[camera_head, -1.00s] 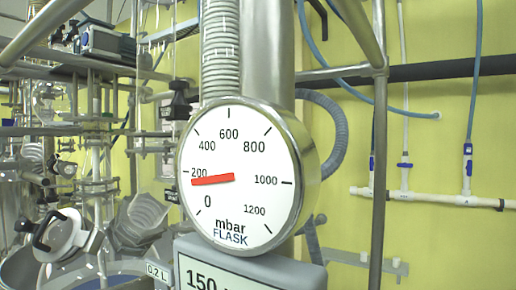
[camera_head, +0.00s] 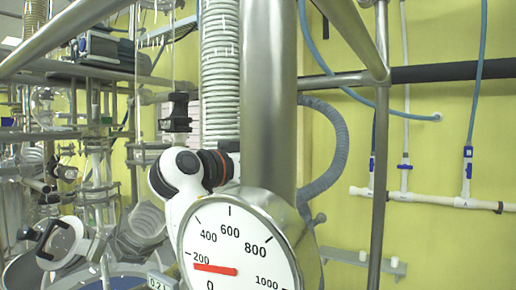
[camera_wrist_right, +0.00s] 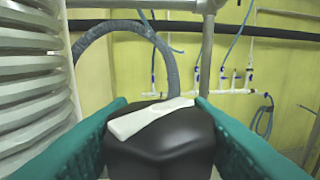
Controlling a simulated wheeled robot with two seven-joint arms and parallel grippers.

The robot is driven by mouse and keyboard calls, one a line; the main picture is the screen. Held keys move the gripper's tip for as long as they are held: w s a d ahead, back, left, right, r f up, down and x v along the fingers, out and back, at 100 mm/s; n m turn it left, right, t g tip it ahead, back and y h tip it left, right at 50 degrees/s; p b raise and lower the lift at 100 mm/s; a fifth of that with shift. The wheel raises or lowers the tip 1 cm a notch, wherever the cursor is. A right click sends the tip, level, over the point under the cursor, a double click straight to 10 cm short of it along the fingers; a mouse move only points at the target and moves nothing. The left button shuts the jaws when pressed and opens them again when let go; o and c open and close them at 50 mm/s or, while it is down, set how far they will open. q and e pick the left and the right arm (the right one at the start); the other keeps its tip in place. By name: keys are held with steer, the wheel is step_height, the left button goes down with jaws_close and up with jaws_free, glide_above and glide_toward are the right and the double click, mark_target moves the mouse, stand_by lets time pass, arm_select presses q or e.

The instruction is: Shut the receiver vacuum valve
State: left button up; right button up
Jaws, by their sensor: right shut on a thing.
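In the right wrist view my right gripper (camera_wrist_right: 162,103) has its two teal fingers closed on the sides of a black valve knob (camera_wrist_right: 160,148). A white bar-shaped pointer (camera_wrist_right: 148,118) lies aslant across the knob's top. In the head view a white arm link of mine with a black and red joint stands behind the flask pressure gauge (camera_head: 245,245); the gripper itself cannot be made out there. The gauge's red needle points a little below 200 mbar. A black fitting (camera_head: 178,108) hangs above the white link. My left gripper is not in view.
A thick steel column (camera_head: 267,100) and a ribbed hose (camera_head: 220,75) rise behind the gauge. A steel frame post (camera_head: 380,180) stands to the right. A white pipe with blue valves (camera_head: 435,199) runs along the yellow wall. Glassware fills the left.

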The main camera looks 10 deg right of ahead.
steer(key=shift+r+m+g+h+p, duration=0.2)
steer(key=shift+m+g+h+p, duration=1.15)
steer(key=shift+g+p, duration=0.9)
steer(key=shift+s+f+m+p, duration=0.1)
steer(key=shift+s+m+p, duration=0.05)
steer(key=shift+m+p, duration=0.25)
steer(key=o, duration=0.8)
steer(key=shift+c, duration=0.2)
steer(key=shift+f, duration=0.1)
